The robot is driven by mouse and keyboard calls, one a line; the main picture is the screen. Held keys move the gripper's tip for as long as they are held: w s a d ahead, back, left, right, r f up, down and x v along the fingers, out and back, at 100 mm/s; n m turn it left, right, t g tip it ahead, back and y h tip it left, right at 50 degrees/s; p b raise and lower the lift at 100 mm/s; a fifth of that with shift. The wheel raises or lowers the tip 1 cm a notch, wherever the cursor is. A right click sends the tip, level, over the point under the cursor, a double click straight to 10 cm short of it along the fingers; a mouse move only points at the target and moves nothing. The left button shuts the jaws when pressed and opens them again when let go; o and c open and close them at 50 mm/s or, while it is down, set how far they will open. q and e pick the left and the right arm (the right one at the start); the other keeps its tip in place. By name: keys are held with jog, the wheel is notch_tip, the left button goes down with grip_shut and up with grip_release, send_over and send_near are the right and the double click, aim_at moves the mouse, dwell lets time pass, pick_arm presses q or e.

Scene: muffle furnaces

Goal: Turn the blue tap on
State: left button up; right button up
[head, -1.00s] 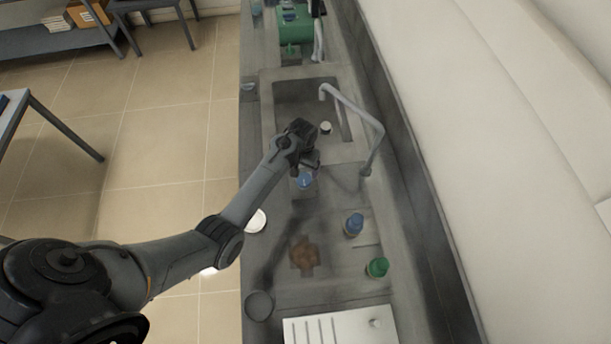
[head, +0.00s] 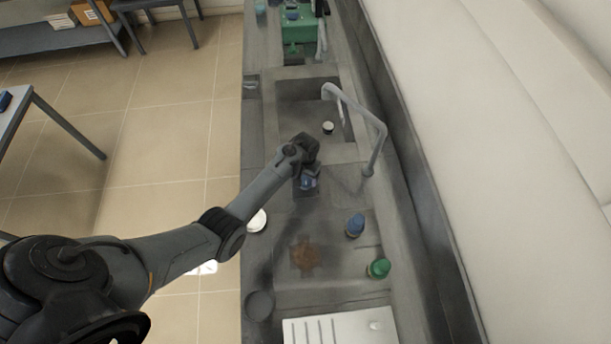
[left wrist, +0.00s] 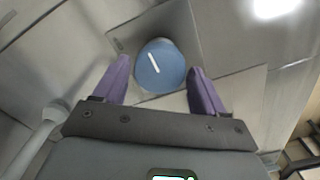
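The blue tap shows in the left wrist view as a round blue knob (left wrist: 160,66) with a white line across its top, on a grey square plate. In the head view the blue knob (head: 308,184) is partly hidden under my left gripper (head: 306,174). In the left wrist view the purple fingers of my left gripper (left wrist: 160,75) are apart, one on each side of the knob. Gaps show between the fingers and the knob. My right gripper is not in view.
A grey curved spout (head: 372,122) rises beside the sink basin (head: 290,92). Nearer on the counter stand another blue-topped item (head: 355,226) and a green-topped item (head: 379,268). A white drainboard (head: 335,328) lies at the front. A pale wall runs along the right.

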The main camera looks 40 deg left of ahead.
pick_arm(q)
jog(key=c, duration=0.7)
jog(key=shift+r+n+p, duration=0.1)
jog(key=shift+n+p, duration=0.3)
jog(key=shift+n, duration=0.2)
jog(key=shift+n+p, duration=0.6)
jog(key=shift+n, duration=0.4)
jog(key=n, duration=0.2)
jog(key=shift+n+p, duration=0.3)
jog(key=shift+p, duration=0.1)
jog(key=shift+n, duration=0.6)
